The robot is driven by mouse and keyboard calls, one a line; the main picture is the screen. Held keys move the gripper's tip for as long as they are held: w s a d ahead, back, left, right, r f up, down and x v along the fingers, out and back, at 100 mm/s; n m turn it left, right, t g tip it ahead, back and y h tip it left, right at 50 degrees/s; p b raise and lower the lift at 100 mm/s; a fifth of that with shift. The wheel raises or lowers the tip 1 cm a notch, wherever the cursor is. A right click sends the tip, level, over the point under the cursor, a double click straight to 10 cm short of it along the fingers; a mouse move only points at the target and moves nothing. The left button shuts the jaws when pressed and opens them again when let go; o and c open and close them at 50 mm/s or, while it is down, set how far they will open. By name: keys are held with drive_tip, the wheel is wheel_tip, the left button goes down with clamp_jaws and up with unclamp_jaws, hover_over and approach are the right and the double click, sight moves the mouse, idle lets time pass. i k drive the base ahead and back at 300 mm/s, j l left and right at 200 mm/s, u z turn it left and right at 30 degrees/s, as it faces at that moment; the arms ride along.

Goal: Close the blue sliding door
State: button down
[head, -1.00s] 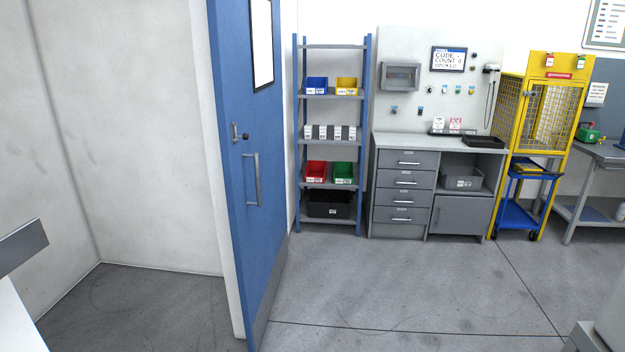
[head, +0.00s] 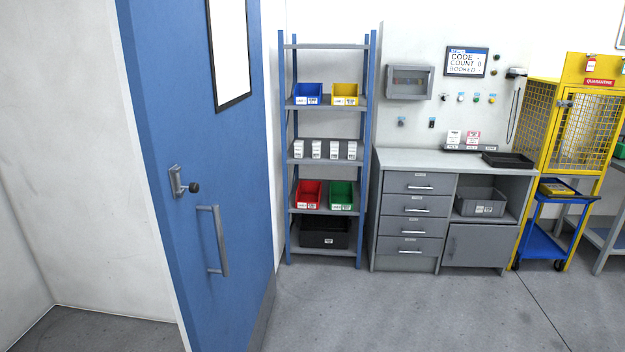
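The blue door (head: 228,155) stands at the left of the head view, seen at a slant, with a white framed panel (head: 229,50) on its upper part. It has a vertical grey pull handle (head: 219,240) and, above that, a latch plate with a dark knob (head: 194,187). A white wall meets the door's left edge. The door's lower end runs out of the frame. My gripper is not in the head view, and nothing touches the handle.
A blue-post shelf rack (head: 327,151) with coloured bins stands just right of the door. A grey drawer bench (head: 414,209), a yellow mesh cage (head: 582,130) and a blue cart (head: 545,243) stand further right. The grey floor (head: 430,310) in front is clear.

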sight(194, 68)
drive_tip(key=i, duration=1.4)
drive_tip(key=i+l+u, duration=0.1)
drive_tip(key=i, duration=1.35)
